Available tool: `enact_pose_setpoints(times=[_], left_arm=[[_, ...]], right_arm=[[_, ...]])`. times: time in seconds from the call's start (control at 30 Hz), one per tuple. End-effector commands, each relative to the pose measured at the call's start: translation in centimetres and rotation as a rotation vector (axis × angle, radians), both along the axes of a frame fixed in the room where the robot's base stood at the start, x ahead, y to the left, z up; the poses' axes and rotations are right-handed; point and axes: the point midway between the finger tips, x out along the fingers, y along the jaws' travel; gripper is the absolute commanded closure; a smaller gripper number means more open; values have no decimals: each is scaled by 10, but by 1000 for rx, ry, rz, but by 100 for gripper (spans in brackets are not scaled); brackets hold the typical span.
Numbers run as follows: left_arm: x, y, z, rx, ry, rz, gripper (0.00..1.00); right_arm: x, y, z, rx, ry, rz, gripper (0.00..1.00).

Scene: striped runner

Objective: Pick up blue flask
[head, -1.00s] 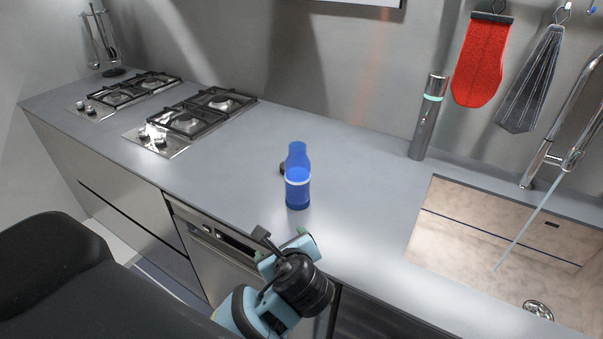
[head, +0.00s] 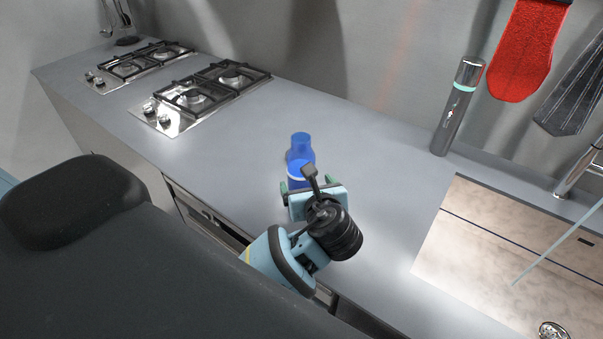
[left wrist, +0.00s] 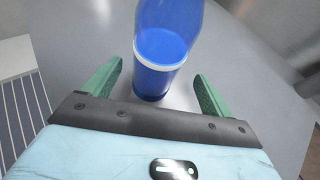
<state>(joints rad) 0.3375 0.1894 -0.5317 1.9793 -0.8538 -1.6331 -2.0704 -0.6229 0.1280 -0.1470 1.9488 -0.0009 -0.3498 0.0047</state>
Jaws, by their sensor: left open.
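The blue flask (head: 300,150) with a pale band stands upright on the grey counter, its lower part hidden behind my left gripper in the head view. My left gripper (head: 310,184) is open, just on the near side of the flask. In the left wrist view the flask (left wrist: 165,45) stands between and beyond the two green fingers of the left gripper (left wrist: 158,82), with a gap on each side. My right gripper is not in view.
A grey cylinder with a teal ring (head: 458,108) stands by the wall. Two gas hobs (head: 215,90) are at the back left. The counter around the flask is mostly clear.

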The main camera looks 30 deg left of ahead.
Motion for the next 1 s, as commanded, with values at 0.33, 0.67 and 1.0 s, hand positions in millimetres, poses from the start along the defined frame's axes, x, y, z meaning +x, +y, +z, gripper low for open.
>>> enact_pose_setpoints(times=[0.33, 0.67, 1.0], left_arm=[[18, 26, -7, 1, 0, 1, 15], [32, 38, -16, -2, -2, -1, 15], [32, 38, -15, -2, -2, -1, 44]], right_arm=[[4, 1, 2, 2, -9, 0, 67], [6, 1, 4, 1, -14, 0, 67], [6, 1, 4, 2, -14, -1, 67]])
